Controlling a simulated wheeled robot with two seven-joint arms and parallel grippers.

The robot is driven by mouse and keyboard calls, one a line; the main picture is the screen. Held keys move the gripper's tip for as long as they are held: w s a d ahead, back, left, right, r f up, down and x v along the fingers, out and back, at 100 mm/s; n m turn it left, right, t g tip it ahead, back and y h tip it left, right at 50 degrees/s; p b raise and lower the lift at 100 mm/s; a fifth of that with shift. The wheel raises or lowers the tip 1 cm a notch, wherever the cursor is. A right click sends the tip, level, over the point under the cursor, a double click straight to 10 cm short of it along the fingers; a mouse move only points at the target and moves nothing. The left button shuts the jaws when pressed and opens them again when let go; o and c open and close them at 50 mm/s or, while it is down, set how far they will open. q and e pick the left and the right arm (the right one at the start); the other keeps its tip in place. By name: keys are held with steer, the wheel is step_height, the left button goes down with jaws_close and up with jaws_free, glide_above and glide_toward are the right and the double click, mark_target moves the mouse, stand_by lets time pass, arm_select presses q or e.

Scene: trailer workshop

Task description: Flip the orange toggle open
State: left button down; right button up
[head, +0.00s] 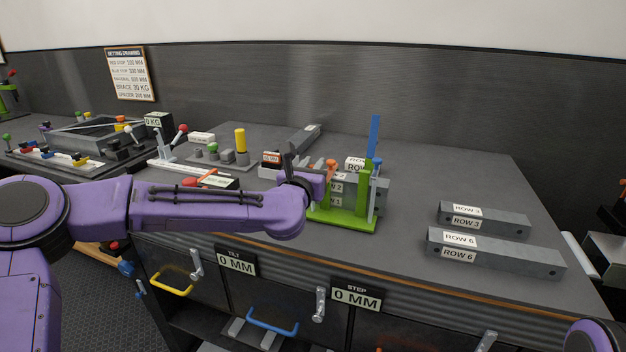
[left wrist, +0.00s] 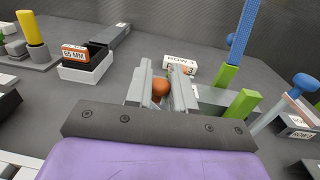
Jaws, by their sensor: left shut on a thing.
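The orange toggle (head: 331,164) shows its rounded knob just beyond my left gripper, beside the green fixture (head: 345,217). In the left wrist view the orange knob (left wrist: 160,88) sits between the two grey fingers. My left gripper (head: 322,176) is shut on it, and its fingers also show in the left wrist view (left wrist: 161,78). The lower part of the toggle is hidden by the gripper and wrist. A blue upright lever (head: 374,137) rises from the green fixture, to the right of the gripper. My right gripper is out of view.
Grey bars labelled ROW 3 (head: 485,220) and ROW 6 (head: 495,253) lie on the right of the bench. A yellow post (head: 240,140) and a 65 MM box (left wrist: 86,60) stand left of the gripper. The bench between fixture and bars is clear.

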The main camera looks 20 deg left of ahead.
arm_select(q)
steer(key=m+h+b, duration=0.1)
steer(key=h, duration=0.1)
steer(key=m+h+b, duration=0.1)
steer(key=h, duration=0.1)
steer(key=m+h, duration=0.1)
steer(key=shift+a+f+m+g+h+b, duration=0.2)
steer(key=shift+f+m+g+h+b, duration=0.1)
steer(key=shift+g+h+b, duration=0.1)
steer(key=m+g+h+b, duration=0.1)
steer(key=m+h, duration=0.1)
steer(key=h, duration=0.1)
steer(key=shift+r+m+h, duration=0.15)
steer(key=shift+m+h, duration=0.15)
steer(key=shift+r+m+g+h, duration=0.15)
steer(key=shift+m+g+h, duration=0.65)
steer(key=shift+g+h, duration=0.15)
steer(key=shift+d+m+g+h+p, duration=0.1)
steer(key=shift+m+g+h+p, duration=0.4)
steer(key=shift+m+g+h, duration=0.55)
steer(key=shift+h, duration=0.3)
steer(key=c, duration=1.1)
jaws_free()
